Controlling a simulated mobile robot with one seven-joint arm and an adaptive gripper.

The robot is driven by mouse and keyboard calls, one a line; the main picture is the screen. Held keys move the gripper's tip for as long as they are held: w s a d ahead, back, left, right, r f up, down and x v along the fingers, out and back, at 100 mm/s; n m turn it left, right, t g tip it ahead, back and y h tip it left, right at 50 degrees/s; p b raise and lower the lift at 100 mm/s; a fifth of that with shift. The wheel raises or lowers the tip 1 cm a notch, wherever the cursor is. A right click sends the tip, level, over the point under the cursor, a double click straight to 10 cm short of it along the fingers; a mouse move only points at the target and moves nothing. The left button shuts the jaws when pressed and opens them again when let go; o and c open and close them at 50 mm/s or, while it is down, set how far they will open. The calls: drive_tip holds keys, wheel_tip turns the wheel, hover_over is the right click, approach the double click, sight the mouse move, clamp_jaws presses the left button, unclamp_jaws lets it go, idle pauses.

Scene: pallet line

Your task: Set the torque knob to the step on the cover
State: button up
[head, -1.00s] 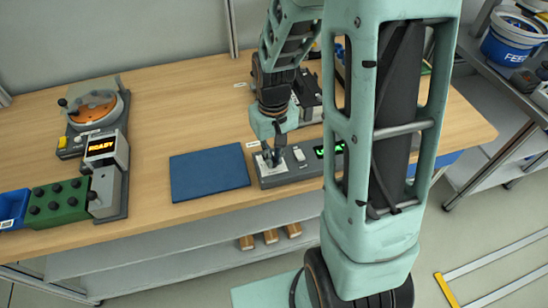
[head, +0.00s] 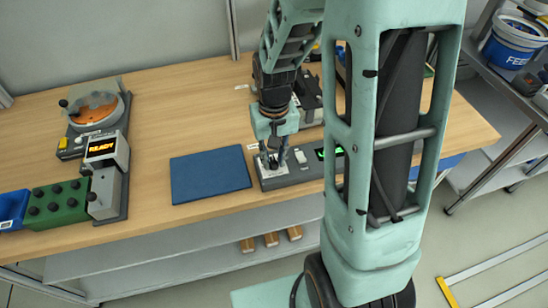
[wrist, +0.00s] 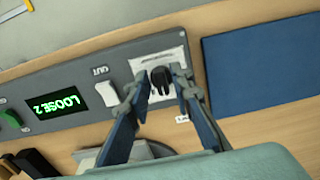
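The torque knob (wrist: 160,80) is a small black knob on a pale plate on the grey control panel (wrist: 60,72), at the table's front edge. My gripper (wrist: 161,76) is over it in the wrist view, with one finger on each side and narrow gaps that look open. In the head view my gripper (head: 272,163) reaches down to the panel's left end and mostly hides the knob. A white rocker switch (wrist: 107,93) labelled "OUT" sits between display and knob. No step marking on a cover is readable.
A blue mat (head: 210,175) lies just left of the panel. Further left stand a device with a "READY" display (head: 102,147), a green block with black knobs (head: 57,204) and a blue bin (head: 12,210). Dark equipment (head: 309,100) stands behind the panel.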

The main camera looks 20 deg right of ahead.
sight(274, 162)
drive_tip(key=shift+o, duration=0.5)
wheel_tip(274, 162, up, 12)
idle(0.3)
idle(0.3)
